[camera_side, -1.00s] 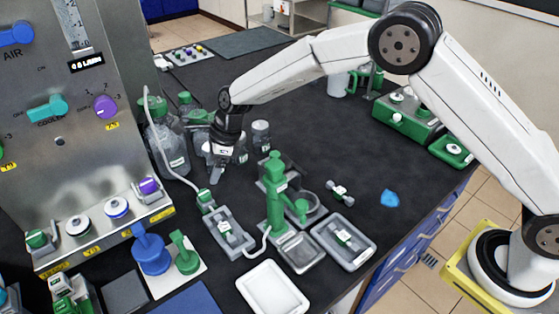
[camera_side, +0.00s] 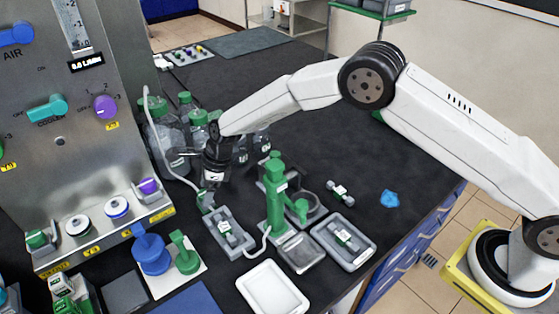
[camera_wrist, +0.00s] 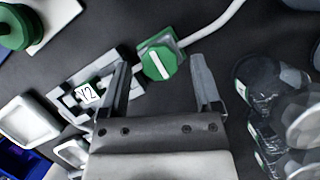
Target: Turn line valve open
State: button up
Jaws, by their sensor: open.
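The line valve (camera_wrist: 158,64) is a green knob with a white bar across its top, set on a small green base where a pale tube ends. It shows in the wrist view between and slightly beyond the fingertips. In the side view, its green part (camera_side: 207,200) is mostly hidden by my gripper (camera_side: 211,187), which points down right over it. My gripper (camera_wrist: 160,68) is open, with one finger on each side of the knob; I cannot tell whether either touches it. The white bar runs diagonally in the wrist view.
A grey tray labelled V2 (camera_wrist: 68,98) lies beside the valve. Clear bottles with green caps (camera_side: 168,135) stand close behind my gripper. A green stand (camera_side: 276,195) rises to the right, and the steel control panel (camera_side: 95,180) is at left.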

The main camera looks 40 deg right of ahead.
grip_shut()
dwell(0.3)
jog(key=shift+n, duration=0.4)
jog(key=n, duration=0.1)
jog(key=n+g, duration=0.1)
jog(key=n, duration=0.1)
jog(key=n+g, duration=0.1)
jog(key=n, duration=0.1)
jog(key=shift+w+f+y, duration=0.1)
jog(key=shift+w+y, duration=0.15)
jog(key=shift+y, duration=0.05)
jog(key=shift+w+a+n+g+h, duration=0.15)
jog(key=shift+n+g, duration=0.4)
jog(key=shift+n, duration=0.8)
jog(key=shift+s+d+n+g+h, duration=0.1)
jog(key=shift+n+g+h, duration=0.3)
jog(key=shift+n, duration=0.95)
jog(key=shift+w+n+g, duration=0.1)
jog(key=shift+n+g, duration=0.15)
jog(key=shift+n, duration=0.15)
grip_release()
